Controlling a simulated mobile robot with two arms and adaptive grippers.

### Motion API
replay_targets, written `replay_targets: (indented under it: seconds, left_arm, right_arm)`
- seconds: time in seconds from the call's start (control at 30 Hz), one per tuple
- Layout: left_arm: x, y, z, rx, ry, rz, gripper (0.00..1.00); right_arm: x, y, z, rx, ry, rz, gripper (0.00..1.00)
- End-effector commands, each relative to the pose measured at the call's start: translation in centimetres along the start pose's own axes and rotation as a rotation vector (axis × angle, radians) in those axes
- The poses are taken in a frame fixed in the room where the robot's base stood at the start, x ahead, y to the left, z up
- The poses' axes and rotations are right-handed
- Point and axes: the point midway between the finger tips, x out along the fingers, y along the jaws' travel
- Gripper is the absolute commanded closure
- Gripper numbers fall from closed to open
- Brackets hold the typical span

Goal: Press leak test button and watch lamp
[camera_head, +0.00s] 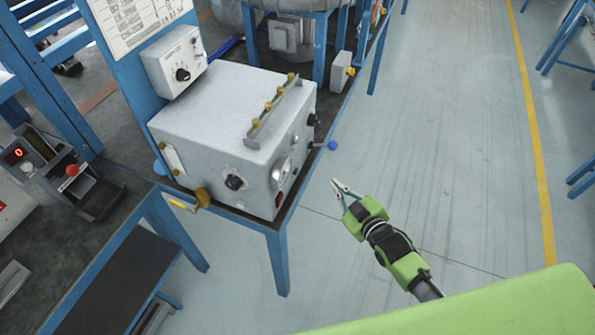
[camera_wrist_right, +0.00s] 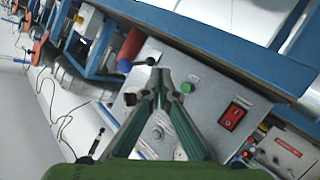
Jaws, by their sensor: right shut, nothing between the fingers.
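A grey box (camera_head: 225,115) stands on the bench, with knobs, a round gauge (camera_head: 282,173) and a red switch (camera_head: 280,198) on its front. In the right wrist view its panel (camera_wrist_right: 205,120) shows a round green button (camera_wrist_right: 186,87) and a red rocker switch (camera_wrist_right: 234,115). I cannot read which control is the leak test button or which is the lamp. My right gripper (camera_head: 341,187) is shut and empty, off the box's front and apart from it; it also shows in the right wrist view (camera_wrist_right: 160,80), its tips hiding part of the panel beside the green button. My left gripper is out of view.
A blue-ball lever (camera_head: 332,145) sticks out from the box near my right gripper. A yellow-handled valve (camera_head: 202,197) sits at the bench edge. A small control box (camera_head: 175,63) with a black knob hangs behind. The floor (camera_head: 450,130) to the right is clear.

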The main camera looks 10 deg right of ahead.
Motion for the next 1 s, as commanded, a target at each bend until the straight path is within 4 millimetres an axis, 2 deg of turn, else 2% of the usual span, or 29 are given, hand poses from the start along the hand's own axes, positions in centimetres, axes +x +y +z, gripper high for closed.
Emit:
replay_targets:
  seconds: [0.43, 0.6, 1.0]
  left_arm:
    - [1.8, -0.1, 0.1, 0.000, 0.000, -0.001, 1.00]
    - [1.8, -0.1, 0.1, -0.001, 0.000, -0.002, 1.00]
    - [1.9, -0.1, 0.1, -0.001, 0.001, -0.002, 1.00]
  right_arm:
    - [4.0, -3.0, -2.8, 0.004, 0.002, 0.000, 1.00]
    - [5.2, -3.8, -3.8, 0.003, 0.001, 0.000, 1.00]
    - [5.9, -4.4, -4.3, 0.000, 0.000, 0.000, 1.00]
